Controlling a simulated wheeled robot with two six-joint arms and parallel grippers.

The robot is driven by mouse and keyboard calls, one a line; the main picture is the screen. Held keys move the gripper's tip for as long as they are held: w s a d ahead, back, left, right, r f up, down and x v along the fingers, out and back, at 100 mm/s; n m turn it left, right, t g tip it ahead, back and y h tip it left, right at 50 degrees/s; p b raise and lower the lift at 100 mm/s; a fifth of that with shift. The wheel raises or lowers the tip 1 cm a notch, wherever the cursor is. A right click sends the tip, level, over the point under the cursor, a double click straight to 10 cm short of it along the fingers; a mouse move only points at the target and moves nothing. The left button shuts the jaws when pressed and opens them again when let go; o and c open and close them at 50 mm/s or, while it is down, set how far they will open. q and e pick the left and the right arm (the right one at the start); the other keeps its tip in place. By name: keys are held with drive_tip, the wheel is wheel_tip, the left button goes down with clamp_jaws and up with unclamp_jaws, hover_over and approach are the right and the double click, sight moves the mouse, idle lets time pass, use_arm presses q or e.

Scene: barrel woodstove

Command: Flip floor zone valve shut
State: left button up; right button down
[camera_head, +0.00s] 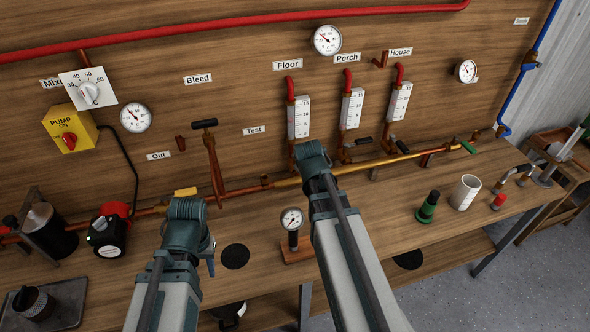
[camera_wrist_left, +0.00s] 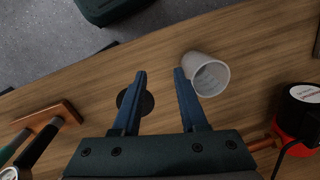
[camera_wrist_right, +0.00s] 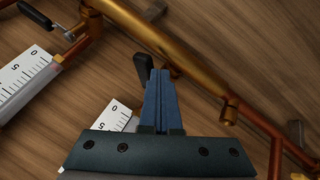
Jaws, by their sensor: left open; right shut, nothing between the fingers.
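The Floor label (camera_head: 287,64) is above a white flow meter (camera_head: 299,117) on the wooden panel. The Floor valve is hidden behind my right gripper (camera_head: 311,152) in the head view. In the right wrist view, my right gripper (camera_wrist_right: 158,74) is shut and empty, its fingertips close beside a black lever handle (camera_wrist_right: 143,68), apparently the Floor valve's. I cannot tell whether they touch. A meter's lower end (camera_wrist_right: 115,116) shows near the fingers. My left gripper (camera_head: 210,263) points down over the bench; in its wrist view the jaws (camera_wrist_left: 158,76) are open and empty.
The Porch valve lever (camera_head: 360,141) and House valve lever (camera_head: 401,147) are to the right. A brass pipe (camera_wrist_right: 180,50) runs beside the right fingers. A gauge on a wooden stand (camera_head: 292,218) stands between my arms.

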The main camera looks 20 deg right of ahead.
drive_tip(key=shift+n+y, duration=0.5)
drive_tip(key=shift+n, duration=0.2)
drive_tip(key=d, duration=0.2)
drive_tip(key=w+d, duration=0.1)
drive_tip(key=d, duration=0.1)
drive_tip(key=shift+w, duration=0.15)
drive_tip(key=shift+w+d+n+t+y, duration=0.15)
drive_tip(key=shift+w+d+n+y, duration=0.1)
drive_tip(key=shift+d+n, duration=0.2)
drive_tip(key=shift+w+d+n+t+y, duration=0.15)
drive_tip(key=shift+d+n+y, duration=0.15)
drive_tip(key=shift+n, duration=0.25)
drive_tip(key=w+d+n+y, duration=0.1)
drive_tip(key=n, duration=0.1)
drive_tip(key=shift+w+d+n+y, duration=0.35)
drive_tip(key=shift+w+d+n, duration=0.05)
drive_tip(key=shift+w+d, duration=0.5)
drive_tip(key=shift+w, duration=0.25)
drive_tip(key=shift+w+d+r, duration=0.1)
drive_tip(key=shift+w, duration=0.05)
